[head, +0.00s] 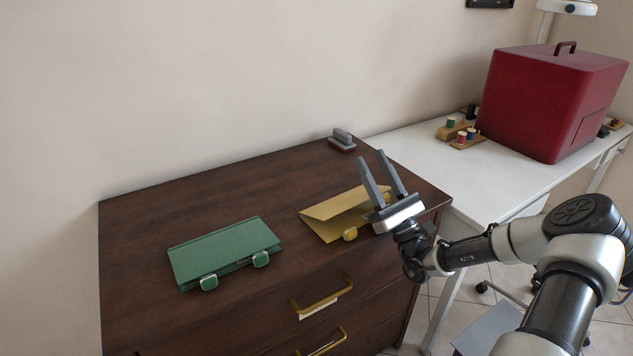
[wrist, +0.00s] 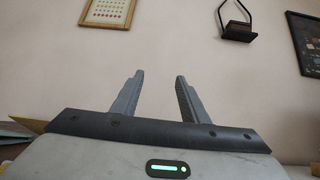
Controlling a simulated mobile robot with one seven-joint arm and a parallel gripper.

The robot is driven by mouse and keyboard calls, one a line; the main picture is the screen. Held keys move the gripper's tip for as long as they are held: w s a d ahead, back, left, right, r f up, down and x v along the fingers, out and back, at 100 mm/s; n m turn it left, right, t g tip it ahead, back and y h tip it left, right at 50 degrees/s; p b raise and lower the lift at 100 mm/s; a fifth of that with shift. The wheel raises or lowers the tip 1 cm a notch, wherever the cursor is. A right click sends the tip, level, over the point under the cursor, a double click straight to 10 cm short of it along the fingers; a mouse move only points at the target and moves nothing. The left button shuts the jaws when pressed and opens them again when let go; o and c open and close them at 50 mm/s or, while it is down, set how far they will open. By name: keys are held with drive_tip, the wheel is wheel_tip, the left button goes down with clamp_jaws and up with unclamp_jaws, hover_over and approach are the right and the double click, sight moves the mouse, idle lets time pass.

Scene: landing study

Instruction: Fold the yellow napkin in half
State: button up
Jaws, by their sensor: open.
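The yellow napkin (head: 330,215) lies on the dark wooden dresser top, near its front right. Its upper layer is folded over and stands partly raised, with a gap at the right side.
A grey object (head: 342,141) stands at the back right corner. A white desk (head: 480,180) to the right holds a red case (head: 540,100) and thread spools (head: 461,138). The dresser's back left is clear.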

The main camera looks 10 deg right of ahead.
drive_tip(key=shift+w+a+f+h, duration=0.1)
drive_tip(key=shift+f+h, duration=0.05)
drive_tip(key=shift+f, duration=0.35)
drive_tip(key=shift+w+f+h, duration=0.1)
drive_tip(key=shift+f+h, duration=0.05)
drive_tip(key=shift+f, duration=0.3)
drive_tip(key=shift+r+p, duration=0.45)
drive_tip(key=shift+p, duration=0.15)
drive_tip(key=r+p, duration=0.1)
drive_tip(key=p, duration=0.1)
drive_tip(key=s+r+p, duration=0.1)
drive_tip(key=r+p, duration=0.1)
drive_tip(key=d+r+p, duration=0.1)
drive_tip(key=r, duration=0.1)
drive_tip(key=shift+s+r+p, duration=0.15)
drive_tip(key=shift+s+p, duration=0.05)
drive_tip(key=shift+p, duration=0.2)
